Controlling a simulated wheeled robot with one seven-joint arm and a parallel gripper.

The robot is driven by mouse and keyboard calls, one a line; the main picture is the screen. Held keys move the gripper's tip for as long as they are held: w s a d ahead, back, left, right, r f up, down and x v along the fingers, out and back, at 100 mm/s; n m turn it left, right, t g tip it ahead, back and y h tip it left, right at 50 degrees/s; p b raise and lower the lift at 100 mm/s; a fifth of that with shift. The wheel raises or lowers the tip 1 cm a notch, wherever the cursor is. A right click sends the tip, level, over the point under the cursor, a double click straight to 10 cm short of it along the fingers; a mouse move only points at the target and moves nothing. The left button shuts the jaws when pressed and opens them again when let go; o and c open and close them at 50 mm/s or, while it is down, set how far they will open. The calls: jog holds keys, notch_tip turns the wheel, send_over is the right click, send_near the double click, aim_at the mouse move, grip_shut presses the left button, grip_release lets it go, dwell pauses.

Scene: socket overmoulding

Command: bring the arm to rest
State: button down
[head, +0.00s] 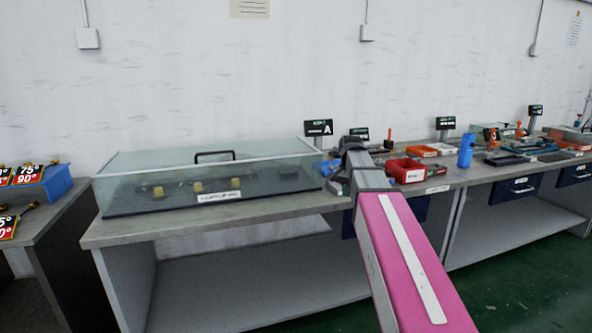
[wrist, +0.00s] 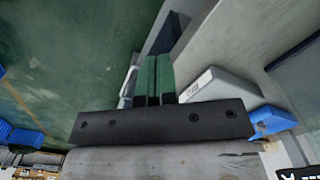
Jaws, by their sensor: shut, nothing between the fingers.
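My gripper (wrist: 155,65) shows in the wrist view with its two green fingers side by side and closed together, nothing between them. Beyond the fingers are green floor and a grey bench surface, seen tilted. In the head view my pink arm reaches from the lower right up to the grey bench (head: 290,207), its far end over the bench just right of the glass-covered case (head: 140,158). The gripper fingers cannot be made out in the head view.
A display marked A (head: 318,128) stands behind my arm's far end. A red bin (head: 407,171) and a blue bottle (head: 466,151) stand to its right. At left, a blue bin (head: 58,182) sits on another bench. Green floor (head: 520,285) is open in front.

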jog(key=s+f+n, duration=0.3)
jog(key=s+f, duration=0.6)
jog(key=f, duration=0.5)
jog(key=s+f+n, duration=0.4)
jog(key=s+f, duration=0.6)
jog(key=f, duration=0.5)
jog(key=shift+s+f, duration=0.15)
jog(key=shift+s, duration=0.05)
